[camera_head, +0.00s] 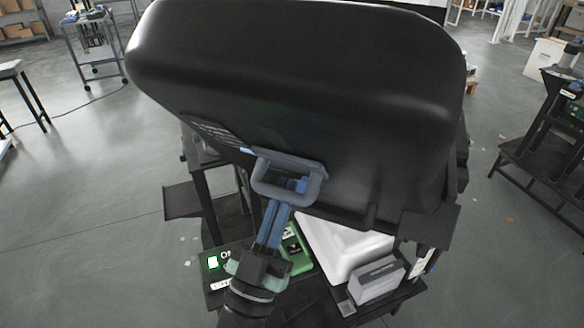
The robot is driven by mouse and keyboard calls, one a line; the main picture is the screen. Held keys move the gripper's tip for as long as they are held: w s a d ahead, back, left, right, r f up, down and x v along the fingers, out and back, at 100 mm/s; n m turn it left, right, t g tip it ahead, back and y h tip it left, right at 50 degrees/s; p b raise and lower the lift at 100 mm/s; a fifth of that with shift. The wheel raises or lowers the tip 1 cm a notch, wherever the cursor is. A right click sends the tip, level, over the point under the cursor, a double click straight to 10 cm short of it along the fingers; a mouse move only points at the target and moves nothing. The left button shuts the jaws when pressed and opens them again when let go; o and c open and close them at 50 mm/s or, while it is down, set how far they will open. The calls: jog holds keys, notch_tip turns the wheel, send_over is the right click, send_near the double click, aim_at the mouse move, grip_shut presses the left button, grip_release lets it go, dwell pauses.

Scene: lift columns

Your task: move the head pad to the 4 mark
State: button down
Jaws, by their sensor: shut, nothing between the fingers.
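A large black padded block with rounded edges (300,75), which looks like the head pad, fills the upper middle of the head view. A blue-grey loop handle (315,188) sits at its lower front. My gripper (278,212) reaches up from the bottom with its blue fingers shut and nothing between them. The fingertips are at the handle's lower edge; I cannot tell whether they touch it. No 4 mark can be made out, and the pad hides most of what stands behind it.
Below the pad are a small panel with a lit green button (213,262), a green case (296,252), a white box (345,243) and a grey box (377,279). A dark stand (545,165) is at the right, a cart (92,45) at the upper left. Grey floor is open at left.

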jog(key=shift+s+a+r+p, duration=0.2)
jog(key=shift+s+r+p, duration=0.2)
jog(key=shift+r+p, duration=0.25)
jog(key=shift+s+a+r+p, duration=0.15)
jog(key=shift+s+r+p, duration=0.2)
jog(key=shift+r+p, duration=0.3)
dwell(0.4)
jog(key=shift+f, duration=0.3)
jog(key=shift+w+d+f+b, duration=0.2)
jog(key=shift+w+f+b, duration=0.25)
jog(key=shift+f+b, duration=0.15)
dwell(0.3)
jog(key=b+v, duration=0.1)
jog(key=v, duration=0.8)
dwell(0.5)
dwell(0.7)
